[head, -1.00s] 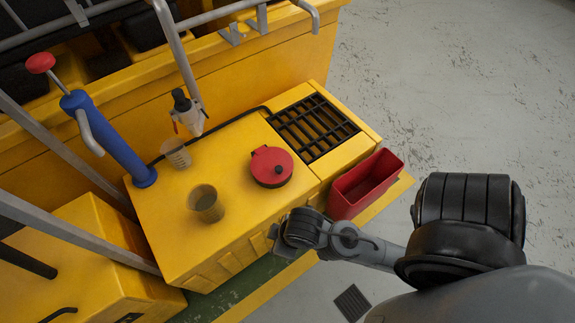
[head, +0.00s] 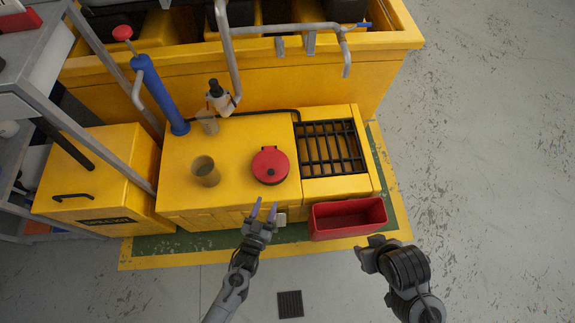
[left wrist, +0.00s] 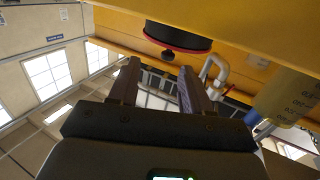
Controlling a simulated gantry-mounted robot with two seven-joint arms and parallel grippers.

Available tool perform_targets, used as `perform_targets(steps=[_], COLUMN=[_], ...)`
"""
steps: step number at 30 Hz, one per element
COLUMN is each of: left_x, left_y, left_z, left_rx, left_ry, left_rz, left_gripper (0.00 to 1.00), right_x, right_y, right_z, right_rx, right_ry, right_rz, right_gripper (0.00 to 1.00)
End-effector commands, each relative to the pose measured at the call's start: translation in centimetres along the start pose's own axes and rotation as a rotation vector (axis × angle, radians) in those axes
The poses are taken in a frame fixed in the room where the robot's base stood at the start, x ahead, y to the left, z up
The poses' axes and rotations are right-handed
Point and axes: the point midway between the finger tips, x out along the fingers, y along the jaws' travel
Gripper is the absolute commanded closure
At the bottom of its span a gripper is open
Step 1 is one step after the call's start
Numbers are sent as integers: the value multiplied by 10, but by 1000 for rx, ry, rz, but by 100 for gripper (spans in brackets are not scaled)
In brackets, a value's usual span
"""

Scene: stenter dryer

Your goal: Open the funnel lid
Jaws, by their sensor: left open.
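The red round funnel lid (head: 270,164) with a small dark knob lies on top of the yellow box (head: 235,140). It looks shut.
Two clear cups, one in front (head: 205,171) and one behind (head: 208,122), stand left of the lid. A black grate (head: 330,147) is on the right. A red bin (head: 350,217) sits at the front right. A blue post (head: 160,92) and a pipe (head: 228,50) rise behind.

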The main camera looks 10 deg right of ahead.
Motion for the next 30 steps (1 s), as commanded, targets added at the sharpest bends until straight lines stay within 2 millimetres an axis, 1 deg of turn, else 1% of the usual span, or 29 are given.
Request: perform_targets(steps=[1, 4, 10, 21, 27, 30], left_x=[7, 17, 40, 98, 116, 120], left_y=[-3, -6, -5, -6, -6, -6], left_z=[-12, -20, -20, -21, -23, -24], left_rx=[5, 10, 10, 11, 10, 10], left_ry=[11, 24, 29, 28, 27, 26], left_rz=[-1, -1, -1, -1, -1, -1], left_gripper=[52, 52, 52, 52, 52, 52], right_x=[-6, -7, 5, 34, 41, 43], right_y=[-2, -6, -8, -3, -4, -4], right_z=[-3, -6, -3, 10, 12, 13], right_rx=[1, 4, 12, -3, -2, -1], right_ry=[3, 7, 9, -2, -1, -1], right_rz=[-5, -14, -20, -3, -5, -6], right_gripper=[57, 57, 57, 57, 57, 57])
